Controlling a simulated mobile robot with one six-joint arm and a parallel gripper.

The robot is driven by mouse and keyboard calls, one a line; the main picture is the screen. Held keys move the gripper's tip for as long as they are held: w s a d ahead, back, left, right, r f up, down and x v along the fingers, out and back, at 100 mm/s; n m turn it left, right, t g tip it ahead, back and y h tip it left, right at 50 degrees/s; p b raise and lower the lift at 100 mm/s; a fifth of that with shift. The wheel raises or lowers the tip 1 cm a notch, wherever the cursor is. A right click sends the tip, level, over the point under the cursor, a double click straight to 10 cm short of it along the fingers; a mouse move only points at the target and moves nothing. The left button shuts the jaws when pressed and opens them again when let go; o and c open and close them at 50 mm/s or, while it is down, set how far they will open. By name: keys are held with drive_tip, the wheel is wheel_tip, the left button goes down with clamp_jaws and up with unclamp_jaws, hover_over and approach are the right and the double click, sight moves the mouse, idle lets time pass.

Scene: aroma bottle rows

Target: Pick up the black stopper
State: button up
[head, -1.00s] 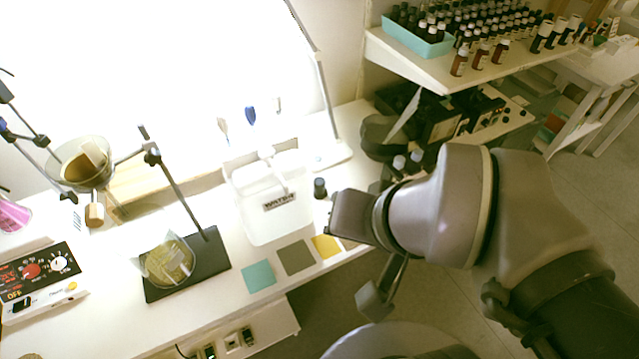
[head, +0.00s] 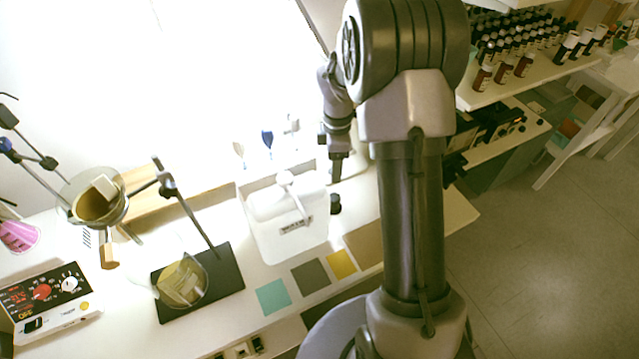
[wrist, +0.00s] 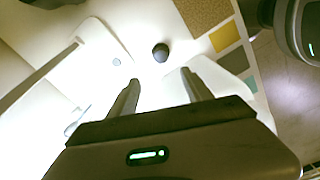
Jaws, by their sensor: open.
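The black stopper (head: 335,203) is a small dark, rounded piece standing on the white bench, just right of the white water container (head: 283,225). In the wrist view the stopper (wrist: 160,52) shows as a dark round top on the pale surface, beyond the fingertips and roughly between their lines. My gripper (head: 336,180) points down just above and behind the stopper in the head view. In the wrist view the two fingers of my gripper (wrist: 160,79) are apart with nothing between them. The gap in height to the stopper is hard to judge.
Teal (head: 272,297), grey (head: 311,274) and yellow (head: 342,263) squares lie along the front edge. A stand with a black base (head: 222,283) is to the left. A shelf of brown bottles (head: 507,66) is at the right. Bare bench lies right of the stopper.

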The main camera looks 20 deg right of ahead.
drive_tip(key=f+b, duration=0.3)
drive_tip(key=f, duration=0.7)
drive_tip(key=shift+s+b, duration=0.2)
drive_tip(key=shift+b, duration=0.15)
wheel_tip(320, 180, down, 5)
drive_tip(key=b, duration=0.3)
drive_tip(key=shift+d+f, duration=0.15)
drive_tip(key=shift+r, duration=0.2)
drive_tip(key=c, duration=1.2)
